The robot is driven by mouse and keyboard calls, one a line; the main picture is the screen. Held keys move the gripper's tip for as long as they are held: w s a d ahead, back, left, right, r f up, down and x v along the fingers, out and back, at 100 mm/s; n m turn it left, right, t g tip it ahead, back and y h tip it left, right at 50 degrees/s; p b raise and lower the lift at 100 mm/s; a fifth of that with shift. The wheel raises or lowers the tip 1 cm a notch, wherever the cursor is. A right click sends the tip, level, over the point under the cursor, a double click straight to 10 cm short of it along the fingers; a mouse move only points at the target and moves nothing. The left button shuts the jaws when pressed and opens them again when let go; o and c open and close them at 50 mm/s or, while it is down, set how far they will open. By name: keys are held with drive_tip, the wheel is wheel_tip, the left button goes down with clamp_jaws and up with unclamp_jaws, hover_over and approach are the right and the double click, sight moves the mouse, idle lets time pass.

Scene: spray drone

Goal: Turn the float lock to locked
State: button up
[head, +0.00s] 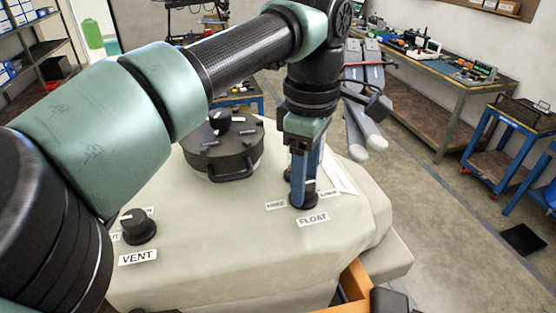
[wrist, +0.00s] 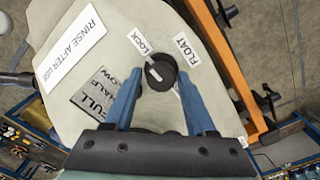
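The float lock is a round black knob (wrist: 165,73) on the pale drone shell, with a pale mark on its upper-left side in the wrist view. A LOCK label (wrist: 138,40) lies to its upper left and a FLOAT label (wrist: 184,48) to its upper right. In the wrist view, my gripper (wrist: 159,84) is open, with one finger on each side of the knob. I cannot tell whether either finger touches it.
A black VENT knob (head: 138,227) stands at the front left of the shell. A round black lid (head: 223,150) with a handle and a knob lies behind. A RINSE AFTER USE label (wrist: 70,47) is on the shell. Grey folded arms (head: 365,110) stand at the back right.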

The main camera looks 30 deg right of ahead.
drive_tip(key=shift+o, duration=1)
drive_tip(key=shift+f, duration=0.1)
wheel_tip(320, 180, up, 13)
drive_tip(key=b, duration=0.3)
